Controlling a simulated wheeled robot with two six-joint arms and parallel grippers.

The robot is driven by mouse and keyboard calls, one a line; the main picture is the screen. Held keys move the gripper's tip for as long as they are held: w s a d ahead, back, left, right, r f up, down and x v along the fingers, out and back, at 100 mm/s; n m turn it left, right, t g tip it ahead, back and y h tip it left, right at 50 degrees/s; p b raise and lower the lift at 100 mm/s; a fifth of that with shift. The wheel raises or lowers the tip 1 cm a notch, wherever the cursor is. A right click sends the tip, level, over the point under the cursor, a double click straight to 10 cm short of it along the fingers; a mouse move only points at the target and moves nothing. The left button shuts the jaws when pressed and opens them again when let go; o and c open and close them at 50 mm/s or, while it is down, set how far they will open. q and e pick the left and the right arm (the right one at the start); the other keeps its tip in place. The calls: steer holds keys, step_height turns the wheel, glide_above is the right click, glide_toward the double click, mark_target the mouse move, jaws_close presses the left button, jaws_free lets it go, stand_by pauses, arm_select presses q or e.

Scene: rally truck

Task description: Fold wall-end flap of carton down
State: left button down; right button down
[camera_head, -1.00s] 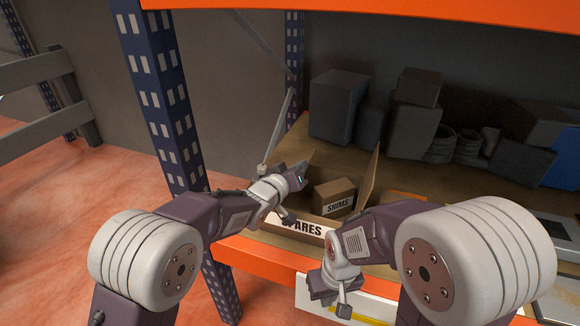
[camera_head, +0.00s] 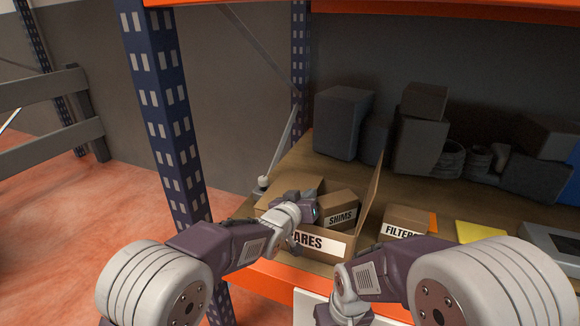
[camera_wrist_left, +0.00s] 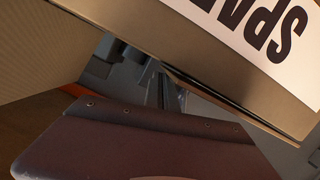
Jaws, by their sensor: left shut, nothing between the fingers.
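The open carton (camera_head: 345,258), its label partly hidden so that "ARES" shows, stands on the shelf near the left upright. A brown flap (camera_head: 302,184) at its left end lies nearly flat, partly behind my left gripper. The right-end flap (camera_head: 372,190) stands upright. My left gripper (camera_head: 300,207) is shut and empty over the carton's left part. In the left wrist view, its fingers (camera_wrist_left: 152,85) are beside cardboard and the printed front panel (camera_wrist_left: 250,30); contact is unclear. Only part of my right gripper (camera_head: 340,314) shows at the bottom; its fingers are hidden.
A "SHIMS" box (camera_head: 341,211) sits inside the carton. A "FILTERS" box (camera_head: 404,220) and a yellow item (camera_head: 482,231) lie to the right. Grey boxes (camera_head: 342,122) stand behind. A blue upright (camera_head: 163,110) is at left, and an orange beam (camera_head: 268,278) edges the shelf.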

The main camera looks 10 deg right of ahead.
arm_select(q)
steer(key=shift+r, duration=0.1)
stand_by(0.3)
step_height(320, 180, up, 4)
steer(key=p, duration=0.4)
steer(key=shift+r, duration=0.25)
steer(key=f+v, duration=0.1)
steer(key=v, duration=0.9)
steer(key=w+a+n+t+y, duration=0.25)
steer(key=w+a, duration=0.25)
steer(key=a, duration=0.6)
steer(key=s+a+f+n+g+y, duration=0.1)
steer(key=s+a+f+g+y, duration=0.1)
steer(key=a+f, duration=0.35)
steer(key=s+a+f+n+g+y, duration=0.2)
steer(key=a+y, duration=0.1)
steer(key=a, duration=0.5)
steer(key=s+a+f+g+y, duration=0.1)
steer(key=s+a+f+g, duration=0.25)
steer(key=s+f, duration=0.5)
steer(key=s+a+f+g+y, duration=0.1)
steer(key=s+a+f+g, duration=0.3)
steer(key=s, duration=0.7)
step_height(320, 180, up, 19)
steer(key=s+d+m+g+p, duration=0.1)
steer(key=s+g+p, duration=0.1)
steer(key=p, duration=1.8)
